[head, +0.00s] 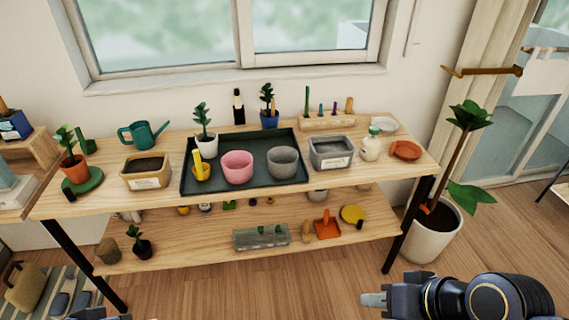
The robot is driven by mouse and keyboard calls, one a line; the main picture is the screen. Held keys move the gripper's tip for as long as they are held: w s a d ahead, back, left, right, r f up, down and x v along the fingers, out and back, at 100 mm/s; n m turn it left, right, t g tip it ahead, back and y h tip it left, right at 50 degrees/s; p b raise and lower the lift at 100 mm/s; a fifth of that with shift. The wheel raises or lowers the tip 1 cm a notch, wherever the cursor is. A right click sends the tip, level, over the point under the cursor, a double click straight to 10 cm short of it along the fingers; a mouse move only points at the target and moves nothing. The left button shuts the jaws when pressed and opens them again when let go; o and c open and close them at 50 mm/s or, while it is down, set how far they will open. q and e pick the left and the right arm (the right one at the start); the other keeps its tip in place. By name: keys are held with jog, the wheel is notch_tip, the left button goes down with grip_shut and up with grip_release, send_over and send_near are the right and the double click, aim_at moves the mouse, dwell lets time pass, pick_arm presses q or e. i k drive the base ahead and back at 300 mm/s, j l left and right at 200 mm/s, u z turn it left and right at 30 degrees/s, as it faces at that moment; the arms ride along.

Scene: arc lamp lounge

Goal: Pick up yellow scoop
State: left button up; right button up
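The yellow scoop (199,169) is in the left part of the dark tray (232,144) on the upper wooden shelf, with its handle pointing up. It stands left of the pink pot (238,167). My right gripper (372,301) is at the bottom right, in front of the shelf and far from the scoop. Its fingers point left, and the view does not show clearly whether they are open. Only dark slivers of what seems to be my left arm and gripper show at the bottom left edge. Its fingers cannot be made out.
A grey pot (283,161) is also in the tray. A tan planter (146,171), a teal watering can (142,134) and a grey planter (331,151) stand around it. The lower shelf (195,248) holds small pots and tools. A large potted plant (433,231) stands right.

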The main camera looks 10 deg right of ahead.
aim_at(201, 171)
jog(key=i+j+z, duration=1)
jog(key=j, duration=0.25)
jog(key=k, duration=0.05)
